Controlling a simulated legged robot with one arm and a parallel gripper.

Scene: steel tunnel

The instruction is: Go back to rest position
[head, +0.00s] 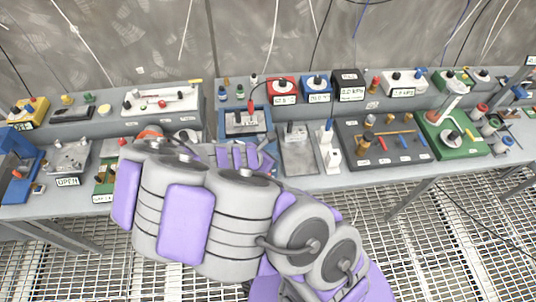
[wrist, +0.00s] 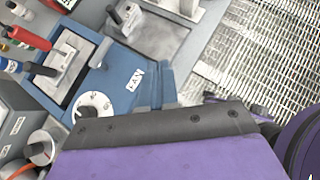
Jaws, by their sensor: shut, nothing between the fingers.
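My arm reaches from the bottom of the head view up to the bench's front edge. My gripper (head: 240,156) shows there as purple parts, partly hidden behind my arm, just in front of a blue panel (head: 258,116). In the wrist view my gripper (wrist: 165,122) fills the lower part as a purple body with a dark edge. It is shut and I see nothing held in it. The blue panel (wrist: 117,104) lies just beyond it, with a labelled front, a white dial (wrist: 93,107) and a light plate with a dark handle. I cannot tell whether the gripper touches the panel.
A long grey bench (head: 300,182) carries several devices. A grey plate (head: 299,158), a white switch unit (head: 329,152), a dark board (head: 385,155) and a green unit (head: 470,146) stand to the right. Left are an open-labelled unit (head: 68,158) and others. Grated floor (head: 420,260) lies clear in front.

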